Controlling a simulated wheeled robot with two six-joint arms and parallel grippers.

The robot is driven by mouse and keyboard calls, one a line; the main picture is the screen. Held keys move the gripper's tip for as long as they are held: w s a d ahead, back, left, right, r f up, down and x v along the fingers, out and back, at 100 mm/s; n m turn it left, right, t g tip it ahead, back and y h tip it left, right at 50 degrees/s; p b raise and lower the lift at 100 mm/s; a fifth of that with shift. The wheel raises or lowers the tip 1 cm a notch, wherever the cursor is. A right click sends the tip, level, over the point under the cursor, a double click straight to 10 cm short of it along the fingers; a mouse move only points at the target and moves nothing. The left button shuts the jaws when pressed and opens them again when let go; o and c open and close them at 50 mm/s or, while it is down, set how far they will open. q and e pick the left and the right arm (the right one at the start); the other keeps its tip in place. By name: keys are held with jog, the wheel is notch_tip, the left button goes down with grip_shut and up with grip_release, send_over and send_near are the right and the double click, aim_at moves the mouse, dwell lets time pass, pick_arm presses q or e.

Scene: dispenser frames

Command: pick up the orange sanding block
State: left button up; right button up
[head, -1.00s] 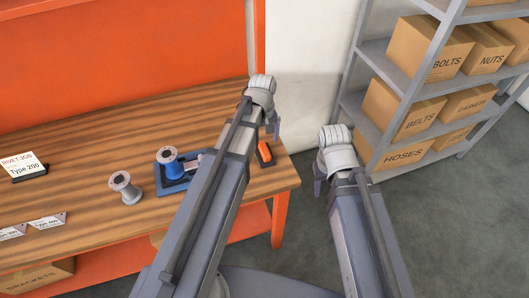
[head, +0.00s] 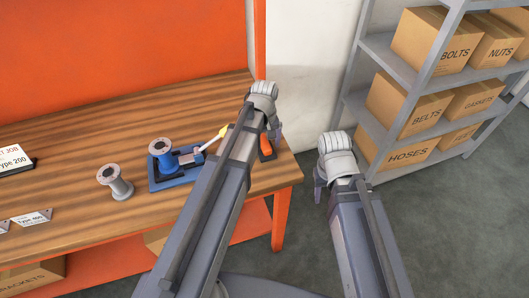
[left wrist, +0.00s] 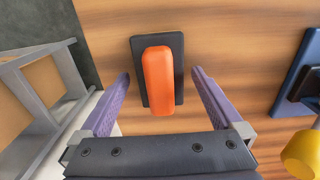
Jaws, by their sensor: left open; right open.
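The orange sanding block (head: 266,147) lies near the right end of the wooden bench, partly hidden by my left arm. In the left wrist view the orange sanding block (left wrist: 158,80) sits on a dark rectangular base. My left gripper (left wrist: 160,75) is open, with one finger on each side of the block and a gap on both sides; it appears to touch nothing. In the head view my left gripper (head: 270,130) is over the bench's right end. My right gripper (head: 321,180) is open and empty, off the bench to the right.
A blue dispenser (head: 180,174) with a spool and a yellow-tipped lever (head: 222,132) stands left of my left arm. A grey spool (head: 116,183) and label cards are further left. A shelf of boxes (head: 408,155) stands right, with open floor before it.

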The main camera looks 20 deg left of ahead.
pick_arm(q)
jog(key=shift+c, duration=0.2)
jog(key=c, duration=1.4)
